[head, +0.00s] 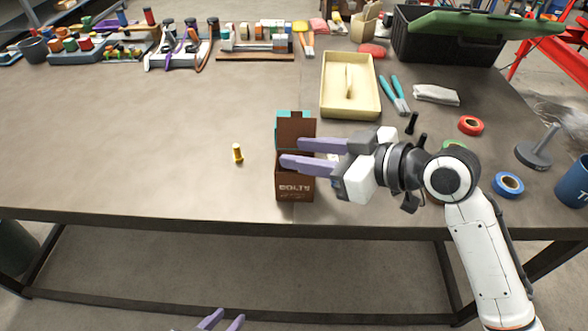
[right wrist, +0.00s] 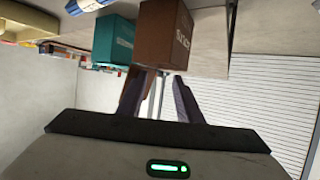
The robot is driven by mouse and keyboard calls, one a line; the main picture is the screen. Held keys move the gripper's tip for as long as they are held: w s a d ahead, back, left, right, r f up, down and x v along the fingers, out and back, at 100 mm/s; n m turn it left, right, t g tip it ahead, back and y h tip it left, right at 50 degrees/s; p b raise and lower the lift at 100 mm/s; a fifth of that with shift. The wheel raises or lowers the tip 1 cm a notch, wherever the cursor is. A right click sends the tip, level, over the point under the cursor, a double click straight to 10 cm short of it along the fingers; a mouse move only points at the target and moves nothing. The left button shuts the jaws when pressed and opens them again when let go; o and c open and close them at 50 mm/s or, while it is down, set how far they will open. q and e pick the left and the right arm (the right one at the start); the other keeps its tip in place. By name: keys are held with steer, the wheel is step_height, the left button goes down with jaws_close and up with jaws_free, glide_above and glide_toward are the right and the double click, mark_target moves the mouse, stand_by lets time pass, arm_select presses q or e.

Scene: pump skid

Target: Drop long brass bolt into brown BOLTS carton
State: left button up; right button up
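The long brass bolt (head: 237,155) stands upright on the bench, left of the brown BOLTS carton (head: 295,189), its wider end down. The carton stands near the front edge with its back flap raised; it also shows in the right wrist view (right wrist: 166,38). My right gripper (head: 291,152) reaches in from the right, its purple fingers apart and empty across the carton's top, hiding part of its opening. I cannot tell whether they touch it. The fingers also show apart in the right wrist view (right wrist: 166,88). My left gripper (head: 222,322) is open and empty at the bottom edge, below the bench front.
A teal box (head: 281,120) stands just behind the carton. A cream tray (head: 328,107), teal-handled pliers (head: 395,95), black bolts and tape rolls (head: 508,184) lie to the right. Tool racks line the back. The bench left of the brass bolt is clear.

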steer(key=shift+d, duration=0.1)
steer(key=shift+s+d+r, duration=0.1)
steer(key=shift+s+d, duration=0.05)
steer(key=shift+d, duration=0.1)
steer(key=v, duration=0.9)
steer(key=shift+s+d, duration=0.2)
steer(key=shift+s, duration=0.1)
